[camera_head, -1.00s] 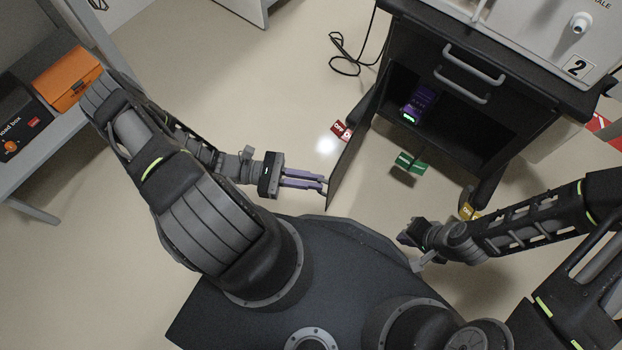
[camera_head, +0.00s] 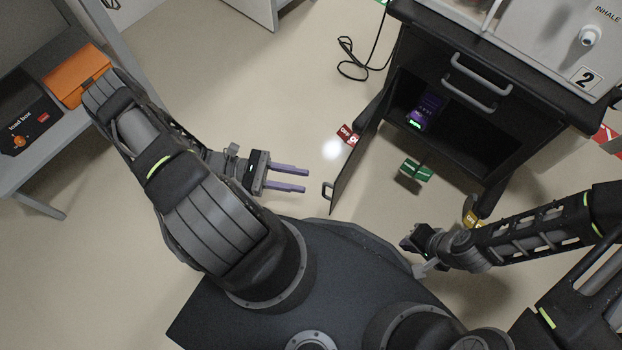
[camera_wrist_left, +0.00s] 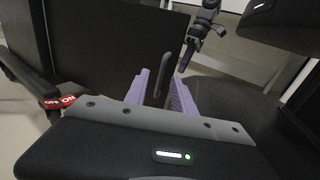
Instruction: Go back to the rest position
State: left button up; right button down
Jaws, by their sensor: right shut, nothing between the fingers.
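My left gripper (camera_head: 305,179) has two purple fingers, held apart and empty, in the head view. It stands to the left of the open cabinet door (camera_head: 350,170) and its handle (camera_head: 327,192), with a small gap. In the left wrist view, the handle (camera_wrist_left: 162,75) shows beyond and between the fingertips (camera_wrist_left: 160,88). My right gripper (camera_head: 420,262) is low in front of the cart, close to my base; its fingers are mostly hidden in the head view. It also shows in the left wrist view (camera_wrist_left: 184,62), shut and empty.
The cart (camera_head: 520,85) labelled 2 stands at the upper right, with a purple device (camera_head: 425,108) in its open compartment. Red (camera_head: 347,134), green (camera_head: 416,171) and yellow (camera_head: 471,218) tags show near its lower parts. A bench with an orange box (camera_head: 76,76) is at left. Floor between is clear.

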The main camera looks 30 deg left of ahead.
pick_arm(q)
jog(key=shift+v, duration=1.15)
jog(key=shift+r, duration=0.1)
